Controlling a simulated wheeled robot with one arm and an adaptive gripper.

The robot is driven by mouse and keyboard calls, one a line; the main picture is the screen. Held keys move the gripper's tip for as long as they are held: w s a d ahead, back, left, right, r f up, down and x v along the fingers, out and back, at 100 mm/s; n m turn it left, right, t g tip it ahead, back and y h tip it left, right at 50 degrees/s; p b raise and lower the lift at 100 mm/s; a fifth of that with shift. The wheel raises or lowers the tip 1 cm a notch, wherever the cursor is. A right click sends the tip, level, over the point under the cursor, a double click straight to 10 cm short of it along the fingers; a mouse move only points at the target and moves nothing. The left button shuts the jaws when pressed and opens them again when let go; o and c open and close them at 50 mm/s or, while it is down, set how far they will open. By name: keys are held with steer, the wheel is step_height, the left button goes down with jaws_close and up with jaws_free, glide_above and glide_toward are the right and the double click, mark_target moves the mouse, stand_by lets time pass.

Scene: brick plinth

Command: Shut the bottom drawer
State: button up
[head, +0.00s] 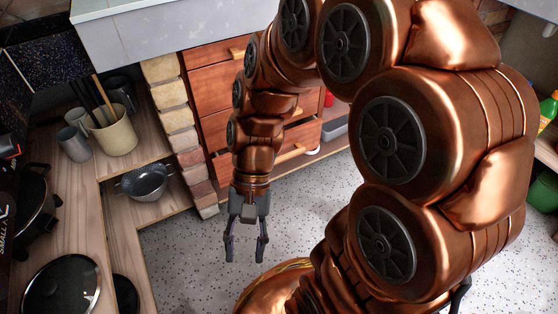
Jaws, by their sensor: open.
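A reddish-brown wooden drawer stack (211,82) stands under the counter, left of the picture's middle. The bottom drawer (223,169) is lowest in the stack and looks pulled out a little; my arm covers its middle. A pale wooden handle (291,153) shows on its right part. My gripper (246,246) points down over the speckled floor, in front of and apart from the drawer. Its two fingers are spread, with nothing between them.
A brick plinth (178,120) borders the drawers on the left. Wooden shelves hold a utensil pot (113,131), a grey colander (143,182) and pans. A grey counter (160,28) overhangs the drawers. The speckled floor (185,255) is clear around my gripper.

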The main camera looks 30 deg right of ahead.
steer(key=w+a+f+m+t+y+b, duration=0.25)
steer(key=w+m+y, duration=0.55)
steer(key=w+m, duration=0.5)
steer(key=w+d+f+m+t+y, duration=0.3)
steer(key=w+d+f+m+t, duration=0.2)
steer(key=w+d+m+t, duration=0.55)
steer(key=m+t+h+b, duration=0.6)
steer(key=m+t+h, duration=0.45)
steer(key=m, duration=1.15)
glide_toward(281, 160)
steer(key=shift+n+g+h, duration=0.25)
steer(key=shift+g, duration=0.2)
steer(key=x, duration=1)
steer(key=shift+s+a+r, duration=0.1)
steer(key=shift+a+r, duration=0.05)
steer(key=shift+r, duration=0.15)
steer(key=shift+w+a+r+b, duration=0.1)
steer(key=shift+w+b, duration=0.2)
steer(key=shift+w, duration=0.15)
jaws_close()
